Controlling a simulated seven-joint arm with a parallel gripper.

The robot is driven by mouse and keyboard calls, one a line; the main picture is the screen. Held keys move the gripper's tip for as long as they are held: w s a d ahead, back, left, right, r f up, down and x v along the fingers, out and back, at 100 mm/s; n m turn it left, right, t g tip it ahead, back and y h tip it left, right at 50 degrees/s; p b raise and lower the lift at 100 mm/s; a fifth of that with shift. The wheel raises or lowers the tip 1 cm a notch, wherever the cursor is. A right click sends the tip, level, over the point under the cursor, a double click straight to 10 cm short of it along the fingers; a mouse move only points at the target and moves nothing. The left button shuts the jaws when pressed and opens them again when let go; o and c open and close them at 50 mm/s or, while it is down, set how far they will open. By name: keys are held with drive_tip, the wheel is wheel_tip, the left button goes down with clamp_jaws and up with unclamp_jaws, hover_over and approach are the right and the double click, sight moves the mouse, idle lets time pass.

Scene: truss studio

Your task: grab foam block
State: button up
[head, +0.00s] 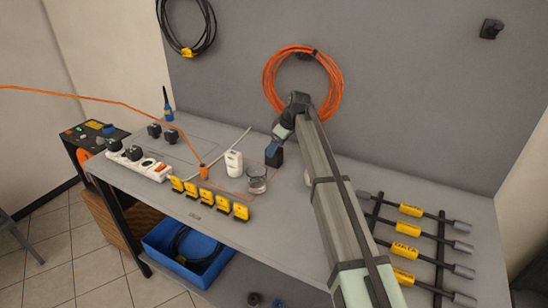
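My arm reaches in from the lower right, bends near the orange cable coil, and points down to the table. My gripper (273,157) is a small dark shape with a blue part above it, low over the middle of the grey table (240,275). Its fingers are too small to make out, so I cannot tell if they are open or hold anything. I cannot clearly pick out a foam block; it may be hidden by the gripper or arm.
A clear glass (257,183) and a white container (234,163) stand just left of my gripper. Several yellow tags (208,197) line the front edge. A white power strip (148,167) lies left. Yellow-labelled rods (410,210) lie right. An orange coil (275,82) hangs behind.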

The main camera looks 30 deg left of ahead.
drive_tip(key=shift+w+x, duration=0.15)
drive_tip(key=shift+x, duration=1.45)
drive_tip(key=shift+w+x, duration=0.2)
drive_tip(key=shift+x, duration=1.4)
drive_tip(key=c, duration=1)
drive_tip(key=shift+c, duration=0.2)
drive_tip(key=shift+r, duration=0.15)
